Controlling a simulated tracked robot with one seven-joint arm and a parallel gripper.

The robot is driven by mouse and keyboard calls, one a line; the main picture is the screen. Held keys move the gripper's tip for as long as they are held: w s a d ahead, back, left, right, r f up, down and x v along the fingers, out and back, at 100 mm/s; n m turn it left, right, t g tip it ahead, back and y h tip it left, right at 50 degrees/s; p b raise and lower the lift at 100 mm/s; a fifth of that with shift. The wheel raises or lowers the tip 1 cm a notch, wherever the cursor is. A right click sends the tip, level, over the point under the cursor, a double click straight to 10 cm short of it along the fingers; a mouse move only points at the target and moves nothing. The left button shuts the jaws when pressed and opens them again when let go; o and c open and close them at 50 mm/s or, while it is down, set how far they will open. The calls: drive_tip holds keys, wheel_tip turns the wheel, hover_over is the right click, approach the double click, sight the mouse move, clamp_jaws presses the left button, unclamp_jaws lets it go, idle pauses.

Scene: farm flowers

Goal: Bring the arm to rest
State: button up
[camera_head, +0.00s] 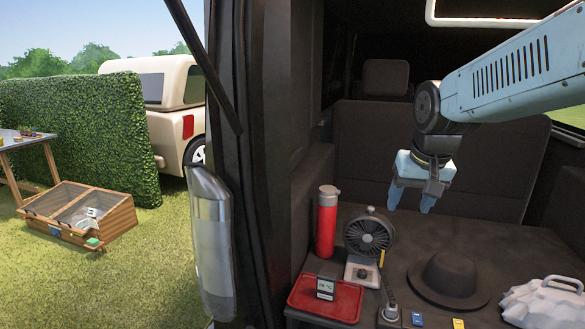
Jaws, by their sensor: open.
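My gripper (411,207) is at the end of my light blue arm, which reaches in from the upper right. It points downward inside the open back of a vehicle. Its fingers are open, with nothing seen between them. It hangs above the dark cargo floor (420,240), behind the black hat and to the right of the fan. It appears apart from both.
Outside, a wooden cold frame (80,212) sits on grass.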

drive_tip(key=s+r+n+t, duration=0.1)
drive_tip(key=s, duration=1)
drive_tip(key=shift+t, duration=0.3)
drive_tip(key=shift+s+a, duration=0.1)
idle(0.9)
